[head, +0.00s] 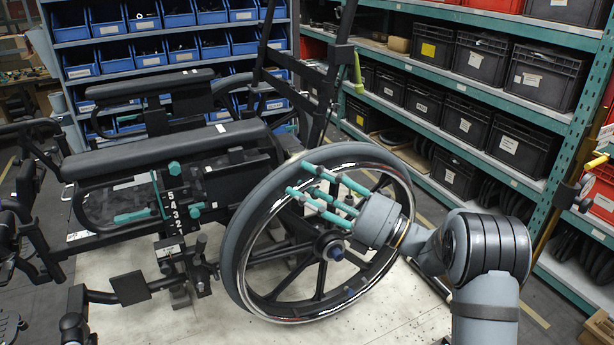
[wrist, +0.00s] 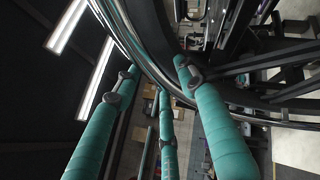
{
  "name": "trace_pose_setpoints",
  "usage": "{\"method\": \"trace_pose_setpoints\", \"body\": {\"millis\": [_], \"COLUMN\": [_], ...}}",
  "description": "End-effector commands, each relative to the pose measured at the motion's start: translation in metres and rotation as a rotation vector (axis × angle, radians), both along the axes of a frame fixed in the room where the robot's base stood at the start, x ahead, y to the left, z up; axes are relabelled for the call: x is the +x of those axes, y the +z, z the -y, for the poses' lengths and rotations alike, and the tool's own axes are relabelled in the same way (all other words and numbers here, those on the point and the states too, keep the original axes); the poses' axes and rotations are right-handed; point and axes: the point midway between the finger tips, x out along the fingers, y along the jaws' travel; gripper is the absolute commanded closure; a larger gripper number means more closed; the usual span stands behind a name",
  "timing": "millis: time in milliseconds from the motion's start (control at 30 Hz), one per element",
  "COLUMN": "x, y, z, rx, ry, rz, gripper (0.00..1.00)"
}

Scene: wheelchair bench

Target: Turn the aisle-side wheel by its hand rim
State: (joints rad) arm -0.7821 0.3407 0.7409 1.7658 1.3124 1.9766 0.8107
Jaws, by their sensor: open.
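The aisle-side wheel (head: 236,245) stands upright on the near side of the wheelchair, with a grey tyre and black spokes. Its shiny hand rim (head: 300,320) runs round the outer face. My gripper (head: 302,180) has teal fingers and reaches in from the right, its fingertips at the upper left of the wheel. In the wrist view, my gripper (wrist: 158,76) is open, with fingers on either side of the curved hand rim (wrist: 126,38), which passes between them. Whether any finger touches the rim cannot be told.
The padded armrest (head: 165,148) and black frame lie left of the wheel. A push-handle post (head: 335,85) rises behind it. Shelves with black bins (head: 465,125) line the right, and a rack of blue bins (head: 150,50) stands behind.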

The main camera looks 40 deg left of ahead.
Motion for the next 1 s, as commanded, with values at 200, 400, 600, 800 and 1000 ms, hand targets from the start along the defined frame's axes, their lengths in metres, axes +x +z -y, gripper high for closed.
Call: {"method": "trace_pose_setpoints", "body": {"millis": [200,400,600,800,1000], "x": [-0.0008,-0.0007,-0.0008,-0.0007,-0.0006], "y": [0.0002,0.0001,0.0002,0.0002,0.0003], "z": [-0.0042,-0.0039,-0.0038,-0.0037,-0.0036], "rx": [-0.001,-0.001,-0.001,0.0,-0.001], "ry": [0.001,0.001,0.001,0.0,-0.001], "rz": [-0.001,0.0,0.0,0.0,0.0], "gripper": [0.59,0.64,0.76,0.87,0.99]}}
